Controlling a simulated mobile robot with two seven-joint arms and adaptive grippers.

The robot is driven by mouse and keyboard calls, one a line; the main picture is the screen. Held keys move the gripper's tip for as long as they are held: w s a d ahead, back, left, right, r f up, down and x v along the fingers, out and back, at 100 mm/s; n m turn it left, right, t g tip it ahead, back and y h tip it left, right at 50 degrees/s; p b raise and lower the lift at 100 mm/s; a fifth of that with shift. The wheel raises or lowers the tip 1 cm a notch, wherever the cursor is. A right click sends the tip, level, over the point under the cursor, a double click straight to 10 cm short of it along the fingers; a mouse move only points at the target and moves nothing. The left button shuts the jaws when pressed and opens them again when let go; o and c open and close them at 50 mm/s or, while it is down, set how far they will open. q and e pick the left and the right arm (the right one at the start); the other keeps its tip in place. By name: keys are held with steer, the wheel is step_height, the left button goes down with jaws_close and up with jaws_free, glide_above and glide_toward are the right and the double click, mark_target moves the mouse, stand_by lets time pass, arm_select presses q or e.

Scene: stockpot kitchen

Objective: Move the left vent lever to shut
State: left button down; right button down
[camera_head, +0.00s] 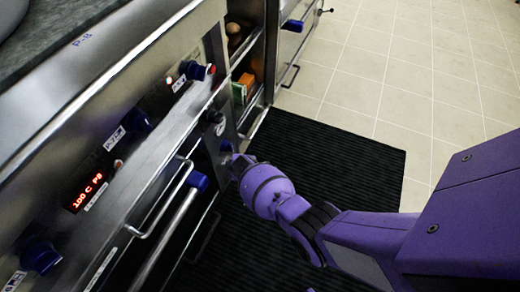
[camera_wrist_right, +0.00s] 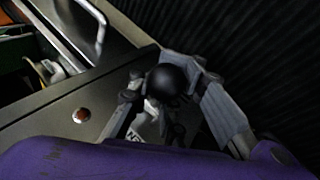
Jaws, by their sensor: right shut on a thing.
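A dark lever or knob (camera_head: 214,117) shows on a narrow steel panel of the range front in the head view. My right gripper (camera_head: 233,163) is low against that panel, just below this knob. In the right wrist view my right gripper (camera_wrist_right: 178,92) is shut around a lever with a black ball end (camera_wrist_right: 167,82), and the ball sits between the fingers. The lever's lower part is partly hidden by the fingers. I cannot tell whether the two views show the same lever. My left gripper is not in view.
Blue knobs (camera_head: 41,257) and a red display (camera_head: 88,192) line the steel front. A towel-bar handle (camera_head: 160,207) juts out near my right gripper. An open compartment (camera_head: 243,75) holds boxes. A black mat (camera_head: 335,160) covers the floor; tiles beyond are clear.

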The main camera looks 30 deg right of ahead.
steer(key=shift+s+a+f, duration=0.3)
steer(key=shift+s+f, duration=0.05)
steer(key=shift+s, duration=0.05)
steer(key=c, duration=2)
jaws_free()
steer(key=shift+o, duration=1)
steer(key=shift+r, duration=0.1)
steer(key=shift+w+d+r, duration=0.1)
steer(key=shift+w+r, duration=0.05)
steer(key=shift+w, duration=0.1)
steer(key=shift+r, duration=0.15)
steer(key=v, duration=1.1)
steer(key=shift+s+r, duration=0.2)
steer(key=shift+s, duration=0.2)
